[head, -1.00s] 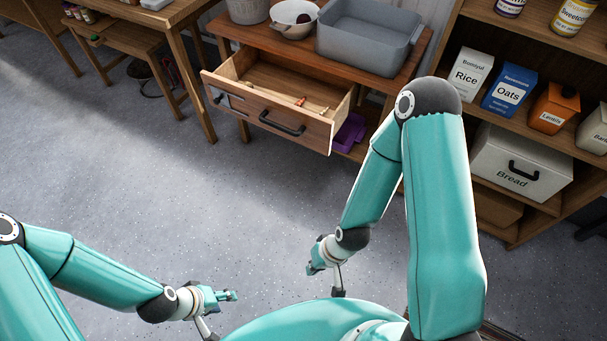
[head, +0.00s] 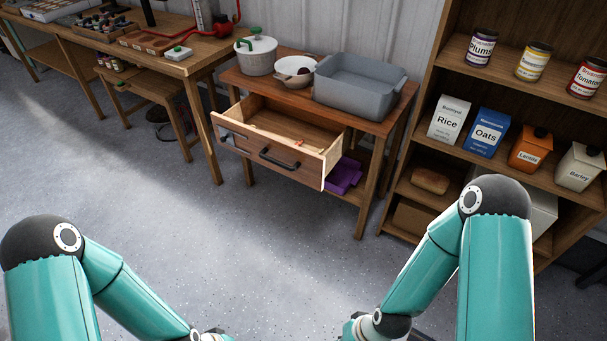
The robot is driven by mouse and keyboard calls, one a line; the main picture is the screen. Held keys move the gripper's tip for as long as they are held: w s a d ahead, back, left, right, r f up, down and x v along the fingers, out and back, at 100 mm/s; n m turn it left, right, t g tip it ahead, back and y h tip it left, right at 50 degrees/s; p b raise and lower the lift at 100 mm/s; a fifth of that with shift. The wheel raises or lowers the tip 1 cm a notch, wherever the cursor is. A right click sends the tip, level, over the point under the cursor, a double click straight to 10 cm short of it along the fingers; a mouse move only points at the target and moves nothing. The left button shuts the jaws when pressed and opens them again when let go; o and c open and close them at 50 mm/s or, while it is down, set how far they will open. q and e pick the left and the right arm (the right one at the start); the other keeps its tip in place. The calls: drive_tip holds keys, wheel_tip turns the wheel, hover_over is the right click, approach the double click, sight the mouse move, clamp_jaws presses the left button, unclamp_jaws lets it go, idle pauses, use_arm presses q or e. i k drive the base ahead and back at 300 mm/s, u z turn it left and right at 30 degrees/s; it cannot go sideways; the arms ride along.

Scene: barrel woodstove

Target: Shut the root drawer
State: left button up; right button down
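The root drawer (head: 255,152) is a wooden drawer pulled well out of the small wooden table (head: 285,72). Its front has a dark bar handle (head: 280,159) and a small label plate at the left. A few small orange-brown pieces lie inside, too small to name surely. Both of my arms come in from the bottom of the head view, with bare floor between them and the drawer. Only the wrist ends show at the lower edge; the fingers of both grippers are cut off below the picture.
On the table stand a grey tub (head: 360,88), a white colander (head: 294,71) and a lidded pot (head: 256,55). A purple bin (head: 343,177) sits on its lower shelf. A shelf unit (head: 480,73) stands at right, a workbench (head: 190,62) at left. The floor (head: 270,255) before the drawer is clear.

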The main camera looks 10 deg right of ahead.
sight(279, 125)
drive_tip(key=z, duration=0.15)
drive_tip(key=i, duration=1)
drive_tip(key=u, duration=0.05)
